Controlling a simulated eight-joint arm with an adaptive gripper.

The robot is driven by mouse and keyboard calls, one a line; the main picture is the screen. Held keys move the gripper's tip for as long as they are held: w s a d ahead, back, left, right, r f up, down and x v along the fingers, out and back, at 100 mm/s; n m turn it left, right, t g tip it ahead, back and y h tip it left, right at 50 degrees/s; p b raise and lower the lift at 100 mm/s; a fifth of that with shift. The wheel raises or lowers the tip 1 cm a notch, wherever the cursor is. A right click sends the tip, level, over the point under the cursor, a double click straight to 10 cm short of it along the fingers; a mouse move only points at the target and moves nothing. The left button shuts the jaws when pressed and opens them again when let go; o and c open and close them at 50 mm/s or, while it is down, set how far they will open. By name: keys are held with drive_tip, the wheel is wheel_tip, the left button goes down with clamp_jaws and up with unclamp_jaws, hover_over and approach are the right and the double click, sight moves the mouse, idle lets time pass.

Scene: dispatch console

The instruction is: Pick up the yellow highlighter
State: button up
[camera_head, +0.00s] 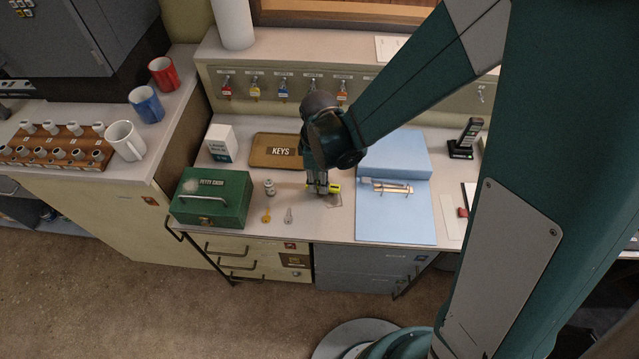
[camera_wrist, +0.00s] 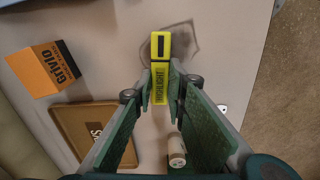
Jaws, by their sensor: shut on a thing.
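The yellow highlighter (camera_wrist: 160,82) has a black band near one end and lettering along its side. In the wrist view it lies between the two fingers of my gripper (camera_wrist: 161,75), which are shut on it, with its banded end past the fingertips. In the head view my gripper (camera_head: 320,187) points down at the middle of the desk, and a yellow part of the highlighter (camera_head: 334,188) shows at its right side. The rest is hidden by the fingers. I cannot tell whether the highlighter is clear of the desktop.
A brown KEYS tray (camera_head: 275,164) lies behind left, a green cash box (camera_head: 212,197) left. Two small keys and a small metal cylinder (camera_head: 269,187) lie between cash box and gripper. A blue folder (camera_head: 395,222) lies right. An orange-sided box (camera_wrist: 42,68) shows in the wrist view.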

drive_tip(key=shift+r+p, duration=1)
drive_tip(key=shift+r, duration=3.2)
